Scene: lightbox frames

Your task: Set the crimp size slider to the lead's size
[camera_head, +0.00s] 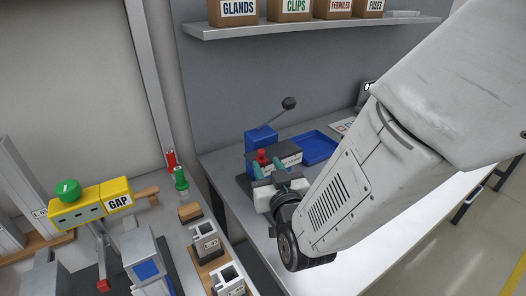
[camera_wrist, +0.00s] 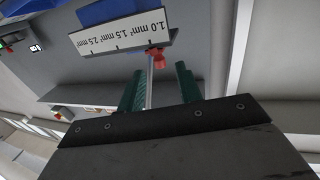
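The crimp press stands on the bench, with a blue block (camera_head: 261,138) and a lever ending in a dark ball. Its slider has a red knob (camera_wrist: 157,54), which also shows in the head view (camera_head: 263,156). A white scale (camera_wrist: 117,36), upside down in the wrist view, reads 1.0, 1.5 and 2.5 mm². The knob is near the 1.0 mm² end. My gripper (camera_wrist: 160,85) is open, its two green fingers apart. The knob shows beyond the fingertips, between their lines; I see no contact. I cannot identify the lead or its size.
A blue tray (camera_head: 318,147) lies right of the press. A yellow GAP device (camera_head: 92,204), red and green posts (camera_head: 181,179) and small grey fixtures (camera_head: 207,243) stand on the left bench. A shelf (camera_head: 310,26) with labelled boxes hangs above.

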